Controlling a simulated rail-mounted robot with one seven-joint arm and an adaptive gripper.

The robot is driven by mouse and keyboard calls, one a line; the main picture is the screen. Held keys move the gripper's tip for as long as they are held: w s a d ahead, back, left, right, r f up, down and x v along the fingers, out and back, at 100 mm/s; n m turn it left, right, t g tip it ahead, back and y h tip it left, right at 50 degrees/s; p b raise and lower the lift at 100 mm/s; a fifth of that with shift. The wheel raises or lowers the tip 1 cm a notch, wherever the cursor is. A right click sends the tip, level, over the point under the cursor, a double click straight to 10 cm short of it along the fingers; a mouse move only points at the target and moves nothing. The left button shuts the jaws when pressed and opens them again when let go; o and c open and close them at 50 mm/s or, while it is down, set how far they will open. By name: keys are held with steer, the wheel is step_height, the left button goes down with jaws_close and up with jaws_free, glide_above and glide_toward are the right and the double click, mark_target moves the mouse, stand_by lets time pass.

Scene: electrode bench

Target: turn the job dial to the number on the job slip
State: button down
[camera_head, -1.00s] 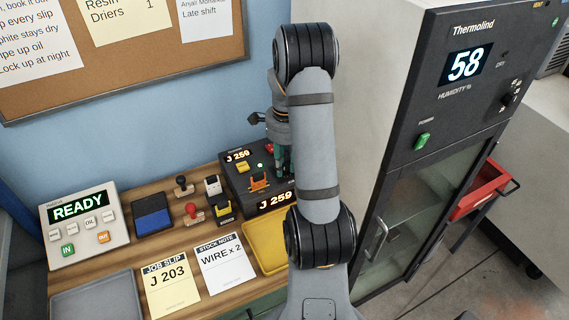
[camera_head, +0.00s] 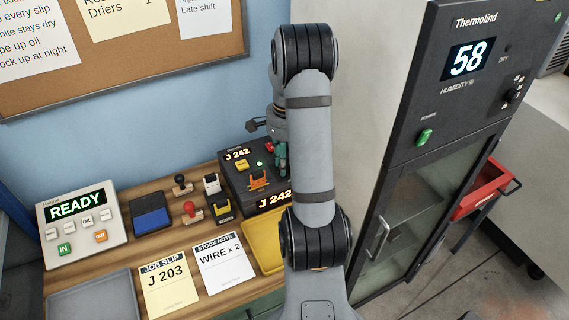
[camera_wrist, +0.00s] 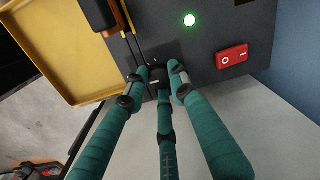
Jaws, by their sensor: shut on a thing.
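The job slip (camera_head: 169,290) lies on the wooden bench and reads J 203. The dark job box (camera_head: 234,179) stands behind it to the right, partly hidden by my arm. Its top display (camera_head: 237,154) and front display (camera_head: 274,200) both read J 242. My gripper (camera_head: 281,160) is over the right part of the box. In the wrist view its teal fingers (camera_wrist: 155,80) close around the small black dial (camera_wrist: 158,74) on the box's dark panel. The dial's own marking is too small to read.
A yellow tray (camera_head: 262,243) lies in front of the box. A red rocker switch (camera_wrist: 232,56) and a lit green lamp (camera_wrist: 189,20) are near the dial. Stamps (camera_head: 190,210), a stock note (camera_head: 220,265) and a READY panel (camera_head: 82,226) are left. A tall cabinet (camera_head: 400,200) stands right.

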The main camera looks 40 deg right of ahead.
steer(key=n, duration=0.4)
steer(key=shift+n, duration=0.3)
steer(key=n, duration=0.4)
steer(key=shift+n, duration=0.3)
steer(key=n, duration=0.4)
steer(key=shift+w+n, duration=0.1)
steer(key=shift+n, duration=2.3)
steer(key=c, duration=1.5)
jaws_free()
steer(key=shift+o, duration=0.2)
